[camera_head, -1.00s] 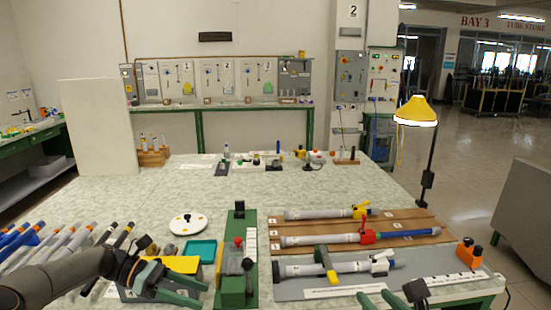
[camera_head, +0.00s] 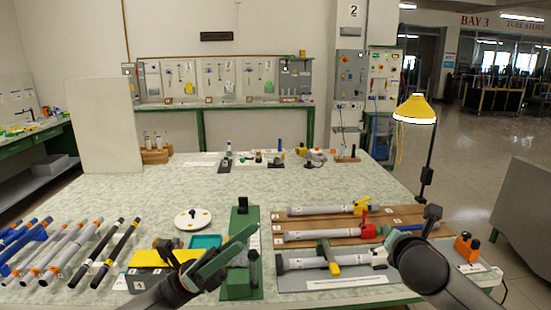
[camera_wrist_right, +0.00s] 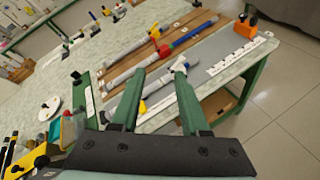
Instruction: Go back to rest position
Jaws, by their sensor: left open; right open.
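My left gripper (camera_head: 248,238) is over the front of the table, its green fingers pointing right beside the green fixture (camera_head: 240,285); nothing shows between them. My right gripper (camera_wrist_right: 160,73) has its two green fingers apart and empty in the right wrist view. In the head view my right arm stands over the right end of the grey mat. Grey rods with yellow and red clamps (camera_head: 358,207) lie on the brown board (camera_head: 290,242). Another grey rod (camera_head: 310,263) lies on the grey mat (camera_head: 300,283). Black rods (camera_head: 117,254) and grey and blue rods (camera_head: 25,233) lie at left.
A yellow block (camera_head: 150,257), teal tray (camera_head: 205,241) and white disc (camera_head: 190,225) are near my left gripper. An orange block (camera_head: 466,246) sits at the right edge. A yellow lamp (camera_head: 415,110) stands at right. The middle of the table (camera_head: 290,190) is clear.

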